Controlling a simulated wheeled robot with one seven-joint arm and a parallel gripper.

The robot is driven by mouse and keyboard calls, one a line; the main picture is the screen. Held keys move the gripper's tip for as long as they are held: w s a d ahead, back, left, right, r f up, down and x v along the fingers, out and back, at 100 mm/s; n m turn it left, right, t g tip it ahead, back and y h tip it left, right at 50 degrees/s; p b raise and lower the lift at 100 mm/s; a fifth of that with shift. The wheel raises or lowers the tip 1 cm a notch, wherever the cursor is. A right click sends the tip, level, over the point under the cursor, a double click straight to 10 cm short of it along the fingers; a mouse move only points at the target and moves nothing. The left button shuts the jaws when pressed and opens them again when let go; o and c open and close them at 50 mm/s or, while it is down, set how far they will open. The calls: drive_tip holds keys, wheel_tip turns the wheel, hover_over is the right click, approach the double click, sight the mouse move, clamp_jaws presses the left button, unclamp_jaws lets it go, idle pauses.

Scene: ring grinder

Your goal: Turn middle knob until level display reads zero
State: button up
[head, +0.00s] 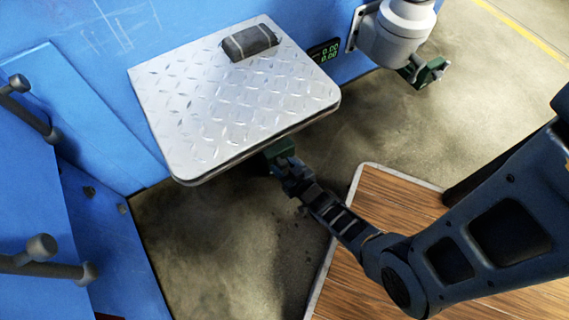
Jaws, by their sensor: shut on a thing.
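A silver diamond-plate table (235,105) juts out from the blue machine. The level display (324,52) on the machine wall shows two rows of small green digits, which look like 0.00 and 0.00. My gripper (285,163) is under the front edge of the plate, near its middle. It is shut on a dark green piece (281,148), which seems to be the middle knob. The plate edge and my fingers hide most of the knob. I cannot make out the other knobs under the plate.
A dark grey block (249,42) lies on the plate's back edge. A grey cylindrical fixture (397,35) with a green bracket (429,72) hangs at upper right. Blue doors with dark handles (40,262) stand at left. Bare concrete floor (205,245) lies below the plate.

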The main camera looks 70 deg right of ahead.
drive_tip(key=shift+s+d+m+t+y+p, duration=0.1)
drive_tip(key=shift+m+t+y+p, duration=0.3)
drive_tip(key=shift+m, duration=0.5)
drive_tip(key=o, duration=0.8)
drive_tip(key=shift+c, duration=0.2)
drive_tip(key=p+v, duration=0.3)
drive_tip(key=v, duration=0.4)
drive_tip(key=shift+s+r, duration=0.2)
drive_tip(key=shift+s, duration=0.15)
